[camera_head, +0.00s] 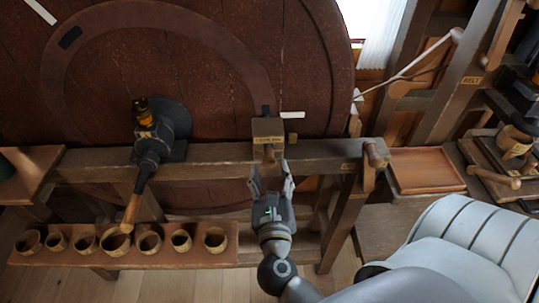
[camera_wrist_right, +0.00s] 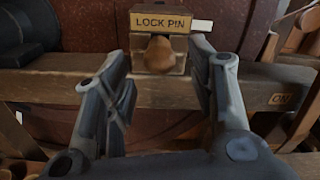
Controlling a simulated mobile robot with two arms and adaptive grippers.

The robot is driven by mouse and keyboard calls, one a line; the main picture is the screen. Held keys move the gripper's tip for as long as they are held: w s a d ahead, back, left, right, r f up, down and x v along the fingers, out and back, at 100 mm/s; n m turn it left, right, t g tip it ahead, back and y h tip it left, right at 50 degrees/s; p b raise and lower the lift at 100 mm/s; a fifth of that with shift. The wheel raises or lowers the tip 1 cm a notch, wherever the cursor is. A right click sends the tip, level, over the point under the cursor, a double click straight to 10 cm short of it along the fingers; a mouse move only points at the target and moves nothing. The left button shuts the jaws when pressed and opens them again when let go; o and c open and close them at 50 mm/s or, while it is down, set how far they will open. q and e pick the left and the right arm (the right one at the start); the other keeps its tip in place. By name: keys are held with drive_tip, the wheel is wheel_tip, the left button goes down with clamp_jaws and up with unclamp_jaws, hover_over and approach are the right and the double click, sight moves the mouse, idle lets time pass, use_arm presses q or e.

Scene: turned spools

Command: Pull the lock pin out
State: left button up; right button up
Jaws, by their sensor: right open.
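The lock pin (camera_wrist_right: 159,55) has a rounded brown wooden knob that sticks out of a wooden block (camera_wrist_right: 185,62) labelled LOCK PIN. In the head view the knob (camera_head: 269,153) shows at the front of the block (camera_head: 267,128), on the wooden beam. My right gripper (camera_head: 271,178) is open just in front of the knob. In the right wrist view its two fingers (camera_wrist_right: 162,75) stand apart, one to each side of the knob's line, and hold nothing. The pin's shaft is hidden in the block. My left gripper is not in view.
A large dark red wheel (camera_head: 215,60) stands behind the beam (camera_head: 215,153). A dark tool with a wooden handle (camera_head: 131,212) is mounted left of the block. Several wooden cups (camera_head: 149,241) sit on a low shelf. A reddish tray (camera_head: 426,170) lies at the right.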

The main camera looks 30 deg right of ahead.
sight(270, 166)
drive_tip(key=shift+p+x, duration=0.65)
drive_tip(key=shift+x, duration=1.7)
drive_tip(key=shift+a, duration=0.1)
drive_tip(key=shift+s, duration=0.1)
clamp_jaws()
